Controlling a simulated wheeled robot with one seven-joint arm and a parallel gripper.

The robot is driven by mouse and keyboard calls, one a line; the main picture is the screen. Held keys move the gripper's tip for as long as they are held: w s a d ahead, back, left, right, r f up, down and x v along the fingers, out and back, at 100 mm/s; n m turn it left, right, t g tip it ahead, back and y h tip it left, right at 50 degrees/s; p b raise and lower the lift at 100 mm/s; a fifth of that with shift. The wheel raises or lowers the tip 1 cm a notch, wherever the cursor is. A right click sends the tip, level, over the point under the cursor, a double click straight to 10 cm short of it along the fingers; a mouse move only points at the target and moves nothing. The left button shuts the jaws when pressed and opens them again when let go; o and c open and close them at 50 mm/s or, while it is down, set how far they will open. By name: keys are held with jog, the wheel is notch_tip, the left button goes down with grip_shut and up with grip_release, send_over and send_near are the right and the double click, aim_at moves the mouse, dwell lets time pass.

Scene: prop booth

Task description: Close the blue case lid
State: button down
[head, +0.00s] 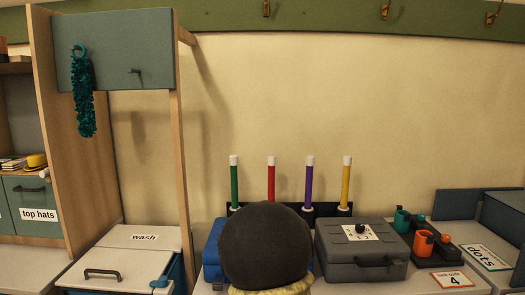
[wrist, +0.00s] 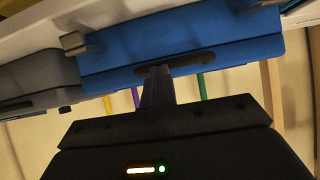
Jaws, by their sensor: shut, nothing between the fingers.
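The blue case (head: 213,243) stands on the white counter at the centre left in the head view, mostly hidden behind a dark rounded shape with a yellow edge. The blue case also fills the upper part of the wrist view (wrist: 120,50), which is upside down. Its lid looks down on the body, with a thin seam and no clear gap, but I cannot tell if it is fully closed. My gripper (wrist: 159,70) is shut and empty, its fingertips at the dark handle (wrist: 195,62) on the case front. I cannot tell if they touch.
A grey case (head: 350,265) stands close on the right. Behind are green, red, purple and yellow posts (head: 271,182). A "wash" bin (head: 140,240) is at the left.

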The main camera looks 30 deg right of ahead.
jog(key=shift+s+a+f+g, duration=0.15)
jog(key=shift+f+g, duration=0.05)
jog(key=shift+f, duration=0.4)
jog(key=shift+s+a+f+g, duration=0.15)
jog(key=shift+f+g, duration=0.05)
jog(key=shift+f, duration=0.35)
notch_tip(320, 180, up, 6)
jog(key=p, duration=0.4)
jog(key=s+a+f+b, duration=0.1)
jog(key=s+a+f, duration=0.3)
jog(key=s, duration=0.3)
jog(key=shift+s+a+f+t, duration=0.25)
jog(key=shift+a+f+t, duration=0.1)
jog(key=shift+f, duration=0.15)
jog(key=shift+w, duration=0.1)
jog(key=s+a+f+n+g+y, duration=0.2)
jog(key=s+a+n+g+y, duration=0.15)
jog(key=s+a, duration=0.4)
jog(key=s+a+f+n+g+y, duration=0.1)
jog(key=s+a+n+g+y, duration=0.25)
jog(key=a, duration=0.75)
jog(key=w+p+v, duration=0.2)
jog(key=p+v, duration=0.7)
jog(key=w+a+r+p+v, duration=0.1)
jog(key=w+p+v, duration=0.1)
jog(key=p+v, duration=0.7)
jog(key=shift+s+r+h+p, duration=0.2)
jog(key=shift+r+h+p, duration=0.1)
jog(key=shift+h+p, duration=0.1)
